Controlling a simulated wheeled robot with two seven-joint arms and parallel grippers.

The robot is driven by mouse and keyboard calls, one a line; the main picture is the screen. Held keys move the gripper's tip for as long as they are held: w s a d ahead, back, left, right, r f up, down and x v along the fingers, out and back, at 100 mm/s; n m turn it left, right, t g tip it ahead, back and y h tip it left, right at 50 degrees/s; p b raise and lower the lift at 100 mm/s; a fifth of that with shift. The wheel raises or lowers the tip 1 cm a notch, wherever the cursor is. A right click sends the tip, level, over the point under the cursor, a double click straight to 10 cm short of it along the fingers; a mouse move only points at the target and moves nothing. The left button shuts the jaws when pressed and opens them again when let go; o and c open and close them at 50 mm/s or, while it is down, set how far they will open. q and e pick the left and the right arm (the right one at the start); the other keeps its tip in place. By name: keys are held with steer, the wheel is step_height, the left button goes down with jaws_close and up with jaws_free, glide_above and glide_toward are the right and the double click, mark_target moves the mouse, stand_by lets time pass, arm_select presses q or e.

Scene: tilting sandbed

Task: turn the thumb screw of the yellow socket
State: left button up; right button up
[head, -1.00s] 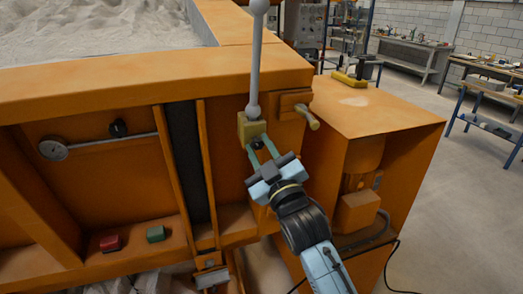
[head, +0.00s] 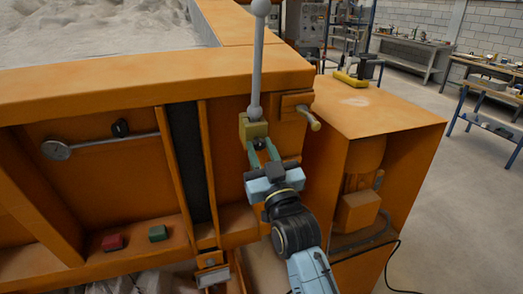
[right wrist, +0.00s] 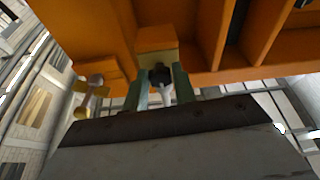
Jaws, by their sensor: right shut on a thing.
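The yellow socket (head: 254,130) sits on the front of the orange sandbed frame, with a grey upright rod (head: 257,70) standing in it. My right gripper (head: 263,149) is just below the socket, its green fingers pointing up at it. In the right wrist view the socket (right wrist: 157,40) is ahead of the fingers. There the dark thumb screw (right wrist: 160,76) is between the two fingertips (right wrist: 161,82), and the gripper is shut on it. In the head view the fingers hide the screw. My left gripper is in neither view.
A brass-coloured handle (head: 310,116) juts out right of the socket, close to my right gripper. An orange cabinet (head: 400,118) stands at the right.

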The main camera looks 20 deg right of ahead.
steer(key=o, duration=0.9)
steer(key=shift+s+f, duration=0.3)
steer(key=shift+s, duration=0.25)
steer(key=shift+b+v, duration=1.65)
steer(key=shift+v, duration=4.45)
steer(key=shift+r, duration=0.1)
